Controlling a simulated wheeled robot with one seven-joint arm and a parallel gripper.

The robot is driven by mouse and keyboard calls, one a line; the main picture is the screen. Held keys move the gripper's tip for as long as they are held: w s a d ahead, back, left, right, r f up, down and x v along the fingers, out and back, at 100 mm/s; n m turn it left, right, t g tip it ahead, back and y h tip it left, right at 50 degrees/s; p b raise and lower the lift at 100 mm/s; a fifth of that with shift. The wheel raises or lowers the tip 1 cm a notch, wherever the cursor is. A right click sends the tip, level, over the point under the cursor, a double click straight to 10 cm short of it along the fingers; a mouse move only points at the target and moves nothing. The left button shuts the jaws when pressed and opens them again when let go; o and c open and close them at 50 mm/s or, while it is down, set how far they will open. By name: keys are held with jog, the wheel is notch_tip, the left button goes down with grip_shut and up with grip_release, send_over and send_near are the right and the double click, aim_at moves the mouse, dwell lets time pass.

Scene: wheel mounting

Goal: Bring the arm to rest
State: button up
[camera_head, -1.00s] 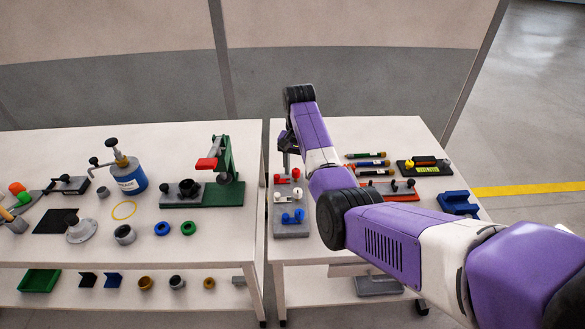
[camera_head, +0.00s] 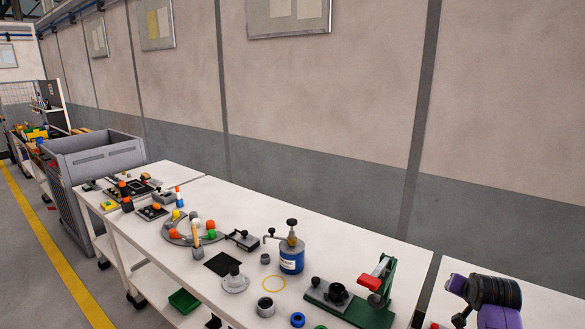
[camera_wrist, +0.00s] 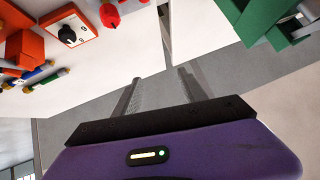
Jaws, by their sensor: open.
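My gripper (camera_wrist: 160,82) shows in the wrist view, its two fingers apart with nothing between them. It hangs over the grey floor and the gap at the edges of two white tabletops. In the head view only a purple and black part of my arm shows at the lower right corner, over the right table (camera_head: 548,302). The fingers are out of that view. In the wrist view a green fixture (camera_wrist: 250,25) stands at the upper right, apart from the fingers. A box with a black knob (camera_wrist: 68,32) and a red knob (camera_wrist: 109,14) lie at the upper left.
The long white table (camera_head: 330,238) holds a blue canister (camera_head: 291,260), a red-and-green clamp fixture (camera_head: 372,290), a grey flanged part (camera_head: 235,282) and a black mat (camera_head: 222,263). A grey crate (camera_head: 95,160) stands at the left, near a yellow floor line (camera_head: 50,245).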

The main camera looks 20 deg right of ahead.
jog(key=s+a+n+t, duration=0.25)
jog(key=s+a, duration=0.25)
jog(key=a, duration=0.3)
jog(key=s+a+n+t+b, duration=0.1)
jog(key=s+a+n+t, duration=0.15)
jog(key=s+a, duration=0.45)
jog(key=s+a+n+t, duration=0.2)
jog(key=s+a+t, duration=0.15)
jog(key=a, duration=0.65)
jog(key=s+a+r+n+y, duration=0.1)
jog(key=s+a+y, duration=0.1)
jog(key=s+a, duration=0.3)
jog(key=s+a+r+n+g+y+b, duration=0.1)
jog(key=s+a, duration=0.5)
jog(key=s, duration=0.7)
jog(key=s+a+r+n+y+b, duration=0.1)
jog(key=s+a+y, duration=0.2)
jog(key=s+a, duration=0.3)
jog(key=s, duration=0.3)
jog(key=shift+a+r+n, duration=0.2)
jog(key=shift+n, duration=0.2)
